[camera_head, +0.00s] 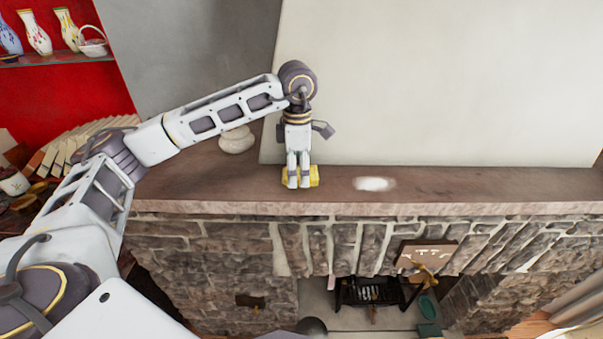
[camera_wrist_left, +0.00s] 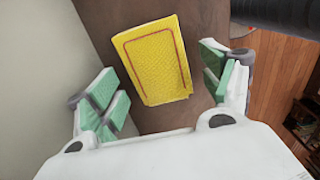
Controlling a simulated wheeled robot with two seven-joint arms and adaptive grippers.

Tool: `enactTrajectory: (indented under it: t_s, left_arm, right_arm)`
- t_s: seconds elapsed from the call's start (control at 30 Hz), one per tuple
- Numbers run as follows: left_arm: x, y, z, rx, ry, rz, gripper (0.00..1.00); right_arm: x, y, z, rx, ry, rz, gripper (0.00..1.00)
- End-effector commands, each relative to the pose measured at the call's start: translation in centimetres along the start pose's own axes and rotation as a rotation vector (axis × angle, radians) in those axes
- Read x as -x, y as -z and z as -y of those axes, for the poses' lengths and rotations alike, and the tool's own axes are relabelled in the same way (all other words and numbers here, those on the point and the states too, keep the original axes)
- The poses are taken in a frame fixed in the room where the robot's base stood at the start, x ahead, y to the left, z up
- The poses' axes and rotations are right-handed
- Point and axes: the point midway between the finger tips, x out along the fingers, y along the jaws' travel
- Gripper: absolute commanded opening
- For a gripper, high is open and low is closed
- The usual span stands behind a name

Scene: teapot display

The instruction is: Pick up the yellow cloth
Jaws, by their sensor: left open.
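The yellow cloth (camera_wrist_left: 153,62) lies flat on the brown mantel shelf, a folded rectangle with a thin red line near its edge. In the head view the cloth (camera_head: 314,176) is mostly hidden behind my left gripper (camera_head: 299,184). In the left wrist view my left gripper (camera_wrist_left: 165,92) is open, its green-padded fingers on either side of the cloth's near part. I see no finger touching the cloth. My right gripper is not in view.
The stone fireplace mantel (camera_head: 460,187) runs along a pale wall. A white patch (camera_head: 374,184) lies to the right of the cloth. A white pot (camera_head: 236,140) stands to the left, behind my arm. Vases (camera_head: 37,33) stand on a red shelf at upper left.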

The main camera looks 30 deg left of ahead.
Motion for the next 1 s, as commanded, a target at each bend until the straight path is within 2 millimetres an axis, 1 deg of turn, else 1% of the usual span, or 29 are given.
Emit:
enactTrajectory:
  t_s: [0.1, 0.5, 0.57, 0.87, 1.0]
  left_arm:
    - [-0.31, 0.01, 0.02, -0.001, 0.000, 0.000, 0.80]
    - [-0.32, 0.01, 0.01, 0.000, 0.000, 0.000, 0.80]
    - [-0.32, 0.01, 0.01, 0.000, 0.000, 0.000, 0.74]
    - [-0.32, 0.01, 0.01, 0.000, 0.000, 0.000, 0.35]
    - [-0.31, 0.01, 0.01, 0.000, 0.000, 0.000, 0.35]
  right_arm:
    - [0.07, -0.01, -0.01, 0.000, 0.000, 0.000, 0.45]
    - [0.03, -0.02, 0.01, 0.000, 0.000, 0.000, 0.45]
    - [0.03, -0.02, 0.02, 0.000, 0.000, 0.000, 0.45]
    - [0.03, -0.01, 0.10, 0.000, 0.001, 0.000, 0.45]
    - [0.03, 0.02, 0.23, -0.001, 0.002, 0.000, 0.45]
